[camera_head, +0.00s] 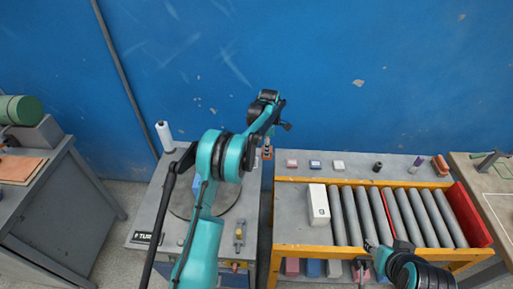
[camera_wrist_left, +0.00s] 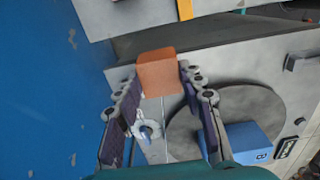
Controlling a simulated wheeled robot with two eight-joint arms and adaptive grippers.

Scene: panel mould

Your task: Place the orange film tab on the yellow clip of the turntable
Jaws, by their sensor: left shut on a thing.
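The orange film tab (camera_wrist_left: 158,72) is between the fingertips of my left gripper (camera_wrist_left: 160,88) in the left wrist view. The gripper is shut on it. In the head view, my left gripper (camera_head: 267,145) points down near the far right corner of the grey bench, with the orange tab (camera_head: 267,154) at its tip. The turntable (camera_wrist_left: 190,122) is a grey disc carrying a blue block (camera_wrist_left: 248,143). My left arm hides much of the disc in the head view. I cannot make out a yellow clip on it. My right gripper (camera_head: 370,247) is low over the conveyor's front edge; its jaws are unclear.
A roller conveyor (camera_head: 405,215) with a yellow frame (camera_head: 300,250) stands right of the bench, carrying a white box (camera_head: 318,204). Small blocks stand on the ledge behind it. A white bottle-like thing (camera_head: 164,136) is at the bench's back left. A yellow-grey tool (camera_head: 239,233) lies near the front.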

